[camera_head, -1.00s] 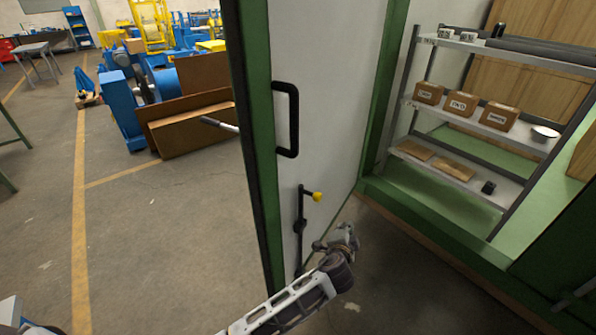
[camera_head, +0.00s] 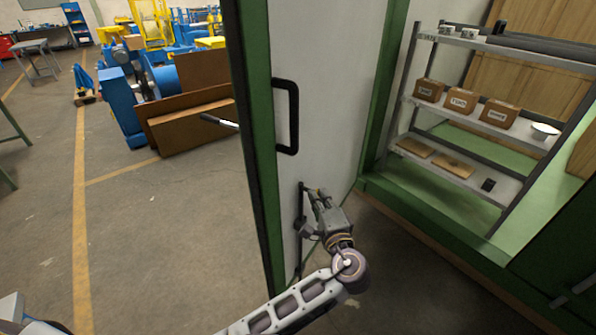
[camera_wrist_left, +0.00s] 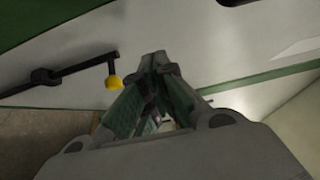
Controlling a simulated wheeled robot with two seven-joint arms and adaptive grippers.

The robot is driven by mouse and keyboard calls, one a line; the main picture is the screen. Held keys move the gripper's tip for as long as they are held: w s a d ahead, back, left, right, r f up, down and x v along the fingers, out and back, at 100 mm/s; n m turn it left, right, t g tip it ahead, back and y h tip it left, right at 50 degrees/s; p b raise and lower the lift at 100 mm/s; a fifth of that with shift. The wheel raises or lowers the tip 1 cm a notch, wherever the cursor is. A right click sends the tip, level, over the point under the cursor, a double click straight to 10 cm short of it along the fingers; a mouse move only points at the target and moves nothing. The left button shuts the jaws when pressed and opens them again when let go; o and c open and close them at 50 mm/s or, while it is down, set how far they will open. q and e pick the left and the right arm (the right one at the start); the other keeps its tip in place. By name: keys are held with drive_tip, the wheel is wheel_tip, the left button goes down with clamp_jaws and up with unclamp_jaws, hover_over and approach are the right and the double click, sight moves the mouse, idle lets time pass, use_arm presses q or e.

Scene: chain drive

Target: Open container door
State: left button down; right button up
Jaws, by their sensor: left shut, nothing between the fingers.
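The container door (camera_head: 325,90) stands swung open, a pale panel with a green frame. A black pull handle (camera_head: 292,118) is on its upper part. Below it is a dark latch lever (camera_head: 300,205); its yellow knob is hidden by my gripper in the head view. The yellow knob (camera_wrist_left: 114,81) shows in the left wrist view, left of the fingertips, with the dark lever (camera_wrist_left: 45,76) running left. My left gripper (camera_head: 318,193) is shut and empty in front of the door's inner face, beside the lever. The fingertips (camera_wrist_left: 160,62) look apart from the knob. My right gripper is not in view.
Inside the container, a shelf rack (camera_head: 430,105) holds small brown boxes (camera_head: 462,101) and a white bowl (camera_head: 545,130). Brown panels (camera_head: 190,125) and blue machinery stand left of the door. The floor (camera_head: 150,240) at left is clear.

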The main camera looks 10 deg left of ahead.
use_arm(q)
drive_tip(key=shift+w+a, duration=0.1)
drive_tip(key=shift+w, duration=0.05)
drive_tip(key=p, duration=0.3)
approach(294, 161)
drive_tip(key=w, duration=0.3)
drive_tip(key=shift+w+a+p, duration=0.2)
drive_tip(key=shift+w+a, duration=0.05)
drive_tip(key=shift+a, duration=0.25)
drive_tip(key=shift+w+a+p, duration=0.15)
drive_tip(key=shift+w+a, duration=0.1)
drive_tip(key=shift+a, duration=0.3)
drive_tip(key=shift+a, duration=0.15)
